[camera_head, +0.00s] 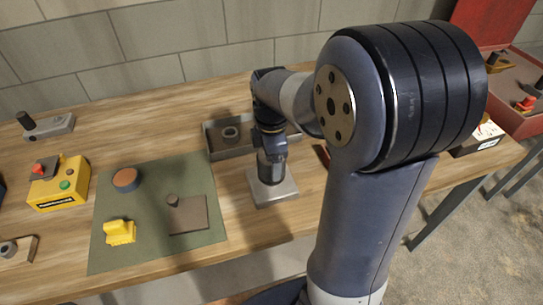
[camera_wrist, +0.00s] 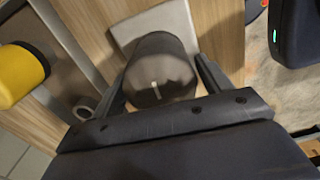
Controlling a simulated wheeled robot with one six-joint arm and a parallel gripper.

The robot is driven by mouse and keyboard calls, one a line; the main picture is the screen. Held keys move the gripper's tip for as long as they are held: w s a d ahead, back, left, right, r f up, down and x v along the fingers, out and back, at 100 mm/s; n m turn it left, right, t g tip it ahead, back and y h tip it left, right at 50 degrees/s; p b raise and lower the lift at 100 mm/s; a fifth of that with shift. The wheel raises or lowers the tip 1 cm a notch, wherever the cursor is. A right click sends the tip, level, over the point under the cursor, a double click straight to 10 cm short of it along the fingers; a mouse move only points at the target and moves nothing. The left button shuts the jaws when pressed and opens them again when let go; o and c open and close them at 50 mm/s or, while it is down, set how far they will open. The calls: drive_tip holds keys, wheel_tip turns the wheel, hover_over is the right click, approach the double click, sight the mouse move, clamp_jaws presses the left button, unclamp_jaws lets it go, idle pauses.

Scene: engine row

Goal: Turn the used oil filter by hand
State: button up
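The used oil filter (camera_wrist: 162,72) is a dark, upright cylinder with a small pale mark on its end. It stands on a light grey square base (camera_head: 272,190) on the bench, where the filter (camera_head: 271,170) shows just below my gripper (camera_head: 270,146). In the wrist view my gripper (camera_wrist: 165,65) has one finger on each side of the filter. The fingertips are at or very near its sides. I cannot tell whether both fingers press on it. The lower part of the filter is partly hidden.
A grey tray (camera_head: 221,151) with a ring (camera_head: 231,133) stands left of the base. A green mat (camera_head: 150,183) holds several small objects. A yellow box (camera_head: 60,186) stands further left. A yellow cylinder (camera_wrist: 22,73) is close by in the wrist view. My arm hides the bench's right part.

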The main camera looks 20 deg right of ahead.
drive_tip(key=o, duration=0.3)
